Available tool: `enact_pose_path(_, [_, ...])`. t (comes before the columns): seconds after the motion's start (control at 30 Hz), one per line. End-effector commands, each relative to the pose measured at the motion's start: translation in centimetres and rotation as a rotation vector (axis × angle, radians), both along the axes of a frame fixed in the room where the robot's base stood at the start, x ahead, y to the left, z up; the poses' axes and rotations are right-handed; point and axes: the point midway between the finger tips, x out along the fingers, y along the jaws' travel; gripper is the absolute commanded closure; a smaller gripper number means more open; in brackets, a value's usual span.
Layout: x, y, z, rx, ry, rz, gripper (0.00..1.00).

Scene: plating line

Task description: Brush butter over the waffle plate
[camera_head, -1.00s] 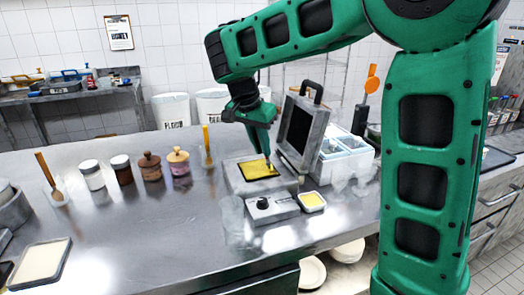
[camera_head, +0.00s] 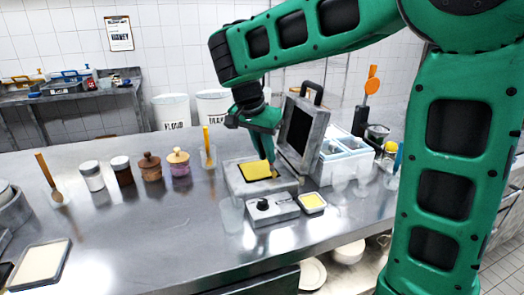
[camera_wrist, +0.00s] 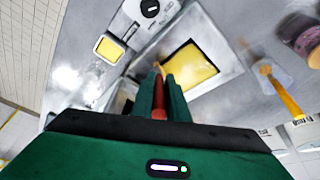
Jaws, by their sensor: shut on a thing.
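The waffle iron (camera_head: 235,184) stands on the steel counter with its lid (camera_head: 291,149) raised. Its lower waffle plate (camera_head: 254,172) looks yellow; in the wrist view the plate (camera_wrist: 196,66) is a yellow square in a grey frame. My gripper (camera_head: 268,153) is over the plate's right part, pointing down. In the wrist view my gripper (camera_wrist: 160,93) is shut on the red handle of a brush (camera_wrist: 158,108). The brush end is low by the plate's edge; whether it touches is unclear. A small butter dish (camera_head: 312,202) with yellow contents sits right of the iron's control box.
A glass with an orange-handled tool (camera_head: 207,150) stands left of the iron. Several jars (camera_head: 151,167) line the counter further left. A bin of white tubs (camera_head: 343,160) stands behind right, with clear cups nearby.

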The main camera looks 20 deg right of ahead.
Motion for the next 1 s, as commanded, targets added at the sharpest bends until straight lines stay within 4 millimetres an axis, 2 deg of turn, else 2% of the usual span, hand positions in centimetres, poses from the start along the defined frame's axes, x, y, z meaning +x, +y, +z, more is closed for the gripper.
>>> enact_pose_path(0.33, [0.0,0.0,0.3,0.0,-0.002,-0.001,1.0])
enact_pose_path(1.0, [0.0,0.0,5.7,0.0,-0.002,0.0,1.0])
